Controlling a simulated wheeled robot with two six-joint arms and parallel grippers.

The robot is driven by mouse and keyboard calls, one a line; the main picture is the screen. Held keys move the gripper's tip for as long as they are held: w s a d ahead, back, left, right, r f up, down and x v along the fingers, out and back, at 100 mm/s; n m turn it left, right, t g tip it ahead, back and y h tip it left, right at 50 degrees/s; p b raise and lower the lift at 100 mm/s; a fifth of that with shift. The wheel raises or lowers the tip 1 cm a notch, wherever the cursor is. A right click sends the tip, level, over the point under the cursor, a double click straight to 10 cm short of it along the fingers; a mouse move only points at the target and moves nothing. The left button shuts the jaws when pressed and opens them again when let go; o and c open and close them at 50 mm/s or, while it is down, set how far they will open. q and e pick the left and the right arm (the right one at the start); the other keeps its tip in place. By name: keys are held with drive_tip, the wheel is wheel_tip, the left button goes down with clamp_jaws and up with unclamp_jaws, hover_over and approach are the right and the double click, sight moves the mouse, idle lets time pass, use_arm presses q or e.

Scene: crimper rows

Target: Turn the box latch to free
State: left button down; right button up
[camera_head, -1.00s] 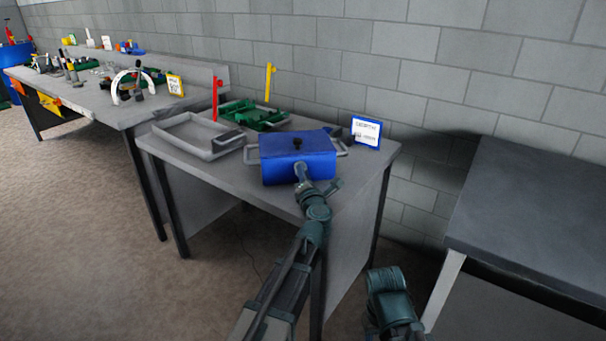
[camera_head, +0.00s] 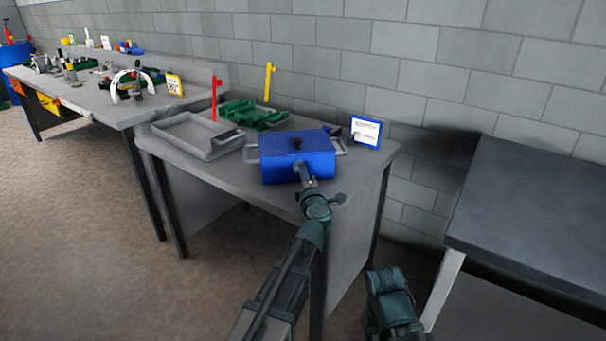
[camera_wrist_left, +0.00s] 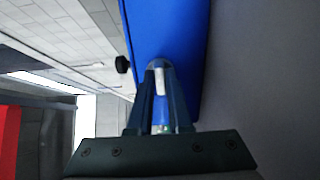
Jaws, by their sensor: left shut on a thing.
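The blue box (camera_head: 280,165), with a black knob on its lid, sits near the front edge of the grey table. Its blue face (camera_wrist_left: 170,30) and the dark knob also show in the left wrist view. My left gripper (camera_head: 306,180) is at the box's front face. In the left wrist view its fingers (camera_wrist_left: 160,76) are closed around the box latch (camera_wrist_left: 159,84), a small pale handle with a blue part below. The latch is mostly hidden by the gripper in the head view. My right gripper is not visible; only part of the right arm shows at the bottom.
A grey tray (camera_head: 160,133) and a green tray (camera_head: 232,108) lie left of and behind the box. A blue-framed sign (camera_head: 366,132) stands at its right. Red and yellow posts rise behind. A dark table (camera_head: 530,215) stands at the right.

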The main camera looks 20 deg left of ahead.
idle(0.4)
use_arm(q)
drive_tip(key=c, duration=0.8)
unclamp_jaws()
drive_tip(key=shift+c, duration=0.2)
drive_tip(key=v, duration=1.3)
drive_tip(key=shift+s+d, duration=0.2)
drive_tip(key=shift+s, duration=0.15)
